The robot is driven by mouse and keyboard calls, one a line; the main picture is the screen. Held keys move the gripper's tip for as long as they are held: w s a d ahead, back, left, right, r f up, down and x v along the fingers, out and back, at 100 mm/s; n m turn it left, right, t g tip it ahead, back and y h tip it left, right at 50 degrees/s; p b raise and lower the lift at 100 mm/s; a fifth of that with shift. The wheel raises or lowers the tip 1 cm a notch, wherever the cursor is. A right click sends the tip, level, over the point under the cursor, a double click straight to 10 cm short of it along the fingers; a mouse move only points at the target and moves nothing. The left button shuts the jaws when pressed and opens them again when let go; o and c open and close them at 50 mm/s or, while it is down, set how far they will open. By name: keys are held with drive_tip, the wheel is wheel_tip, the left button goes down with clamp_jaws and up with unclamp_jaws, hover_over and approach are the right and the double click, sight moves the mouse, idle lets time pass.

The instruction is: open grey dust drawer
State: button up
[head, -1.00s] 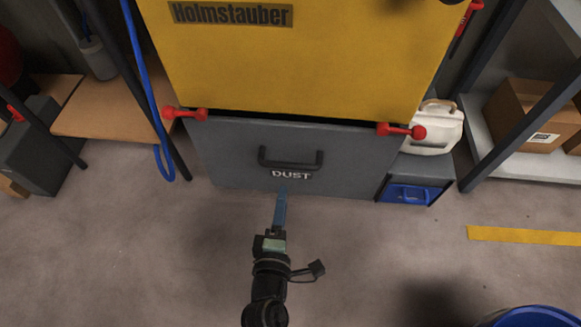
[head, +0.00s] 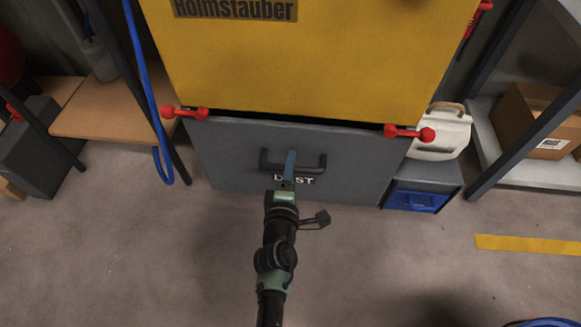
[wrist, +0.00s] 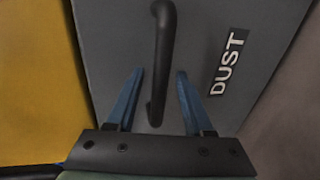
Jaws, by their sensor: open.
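The grey dust drawer (head: 229,161) sits under the yellow machine body, with a white DUST label on its front. Its black bar handle (head: 316,164) shows in the head view, partly covered by my gripper (head: 290,155). In the wrist view the handle (wrist: 162,48) runs up the picture, and its lower end lies between the two blue fingers of my gripper (wrist: 160,76). The fingers are open, one on each side of the handle, with gaps visible. The DUST label (wrist: 227,62) is right of the handle in the wrist view. The drawer looks shut.
Red clamps (head: 184,112) and (head: 409,133) sit at the drawer's upper corners. A blue-fronted box (head: 415,200) stands right of the drawer. A blue hose (head: 148,95) hangs at the left. The floor in front is clear.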

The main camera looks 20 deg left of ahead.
clamp_jaws()
idle(1.4)
